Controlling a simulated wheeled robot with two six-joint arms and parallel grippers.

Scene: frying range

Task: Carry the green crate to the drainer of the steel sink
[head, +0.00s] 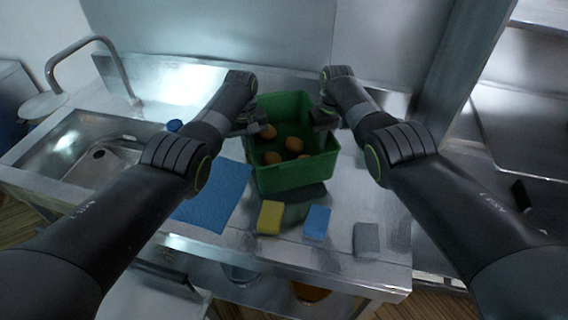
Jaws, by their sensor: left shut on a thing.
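The green crate (296,178) is at the middle of the head view, over the steel counter, with several round brown-orange items (294,144) inside. My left gripper (250,124) is shut on the crate's left wall. My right gripper (326,120) is at its right wall; its fingers are too hidden to show whether they grip. A dark patch shows below the crate's front, and I cannot tell whether the crate is lifted. The steel sink (95,160) is at the left, with an empty-looking basin. The steel surface beside it is partly hidden by my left arm.
A blue mat (222,195) lies between the sink and the crate. A yellow sponge (270,217), a blue sponge (317,222) and a grey block (366,239) lie along the counter's front. A curved tap (88,42) rises behind the sink. A steel post (462,70) stands at the right.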

